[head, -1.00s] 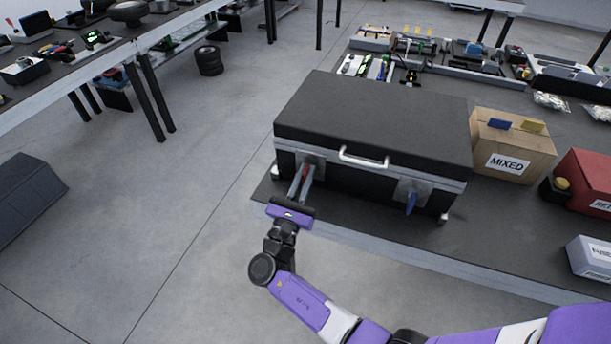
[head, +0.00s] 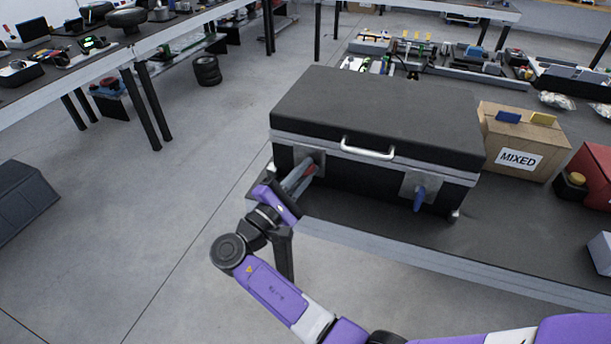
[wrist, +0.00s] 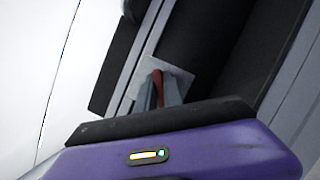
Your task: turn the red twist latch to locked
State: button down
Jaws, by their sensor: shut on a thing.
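The red twist latch (head: 310,170) is on a metal plate at the left of the black case's front (head: 340,183). My gripper (head: 304,176) is shut on the latch, with its fingers on both sides of the handle, and it is tilted to the right in the head view. In the wrist view the red latch (wrist: 158,82) shows between the grey fingers (wrist: 159,95), in front of its plate. The fingers hide part of the handle. A blue latch (head: 420,198) hangs down on a second plate at the right of the case front.
The case stands on a dark bench top (head: 378,218) with a grey front edge. A white handle (head: 367,149) sticks out between the latches. A cardboard box marked MIXED (head: 519,160) and a red bin (head: 597,172) stand to the right. Open floor lies left of the bench.

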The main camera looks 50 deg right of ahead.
jog(key=m+g+y+b, duration=0.1)
jog(key=m, duration=0.3)
jog(key=shift+s+f, duration=0.1)
jog(key=shift+f, duration=0.05)
jog(key=shift+f+m+g+y+b, duration=0.1)
jog(key=shift+m+g+y+b, duration=0.5)
jog(key=shift+m, duration=1.2)
jog(key=c, duration=1.5)
grip_release()
jog(key=a, duration=0.7)
jog(key=shift+w+a, duration=0.2)
jog(key=shift+a, duration=0.2)
